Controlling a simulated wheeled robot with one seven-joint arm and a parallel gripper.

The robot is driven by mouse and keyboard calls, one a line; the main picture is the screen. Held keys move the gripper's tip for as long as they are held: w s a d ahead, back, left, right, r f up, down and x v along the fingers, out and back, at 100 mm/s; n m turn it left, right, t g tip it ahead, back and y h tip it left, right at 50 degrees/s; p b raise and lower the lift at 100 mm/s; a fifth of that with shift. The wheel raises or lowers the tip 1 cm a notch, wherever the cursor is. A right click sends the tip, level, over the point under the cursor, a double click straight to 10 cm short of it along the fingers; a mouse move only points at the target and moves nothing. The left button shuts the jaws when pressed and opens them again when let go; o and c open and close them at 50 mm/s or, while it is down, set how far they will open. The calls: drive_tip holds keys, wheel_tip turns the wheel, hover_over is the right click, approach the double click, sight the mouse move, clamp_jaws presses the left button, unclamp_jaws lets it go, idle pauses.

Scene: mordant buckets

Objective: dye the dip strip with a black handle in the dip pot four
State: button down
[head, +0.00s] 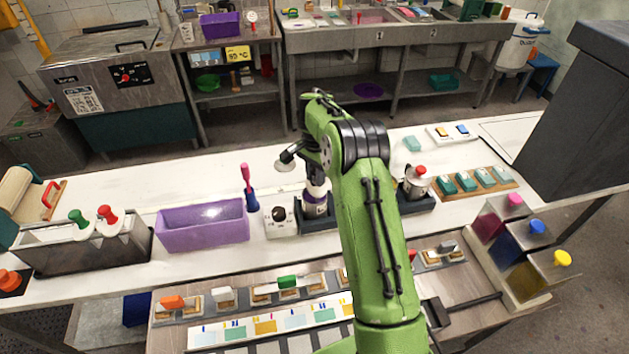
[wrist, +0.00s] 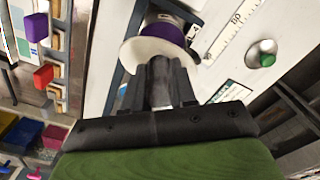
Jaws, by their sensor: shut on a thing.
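I cannot pick out a black handle for sure. My arm hides the middle of the row.
A purple tub (head: 203,227) and a steel tank (head: 75,247) with green and red knobs stand left. A red-topped metal pot (head: 416,183) stands right of my arm. Canisters with pink, blue (head: 537,227) and yellow knobs stand at right. The bench behind the tub is clear.

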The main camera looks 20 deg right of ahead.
sight(314, 182)
drive_tip(key=shift+a+r+p, duration=0.2)
drive_tip(key=shift+r+p, duration=1.65)
drive_tip(key=shift+r, duration=1)
drive_tip(key=shift+f, duration=0.2)
drive_tip(key=shift+f+b, duration=3.25)
drive_tip(key=shift+f, duration=1)
drive_tip(key=shift+r, duration=0.15)
drive_tip(key=shift+w+a+r+p, duration=0.15)
drive_tip(key=shift+a+r+p, duration=0.15)
drive_tip(key=shift+p, duration=0.1)
drive_tip(key=shift+f, duration=0.1)
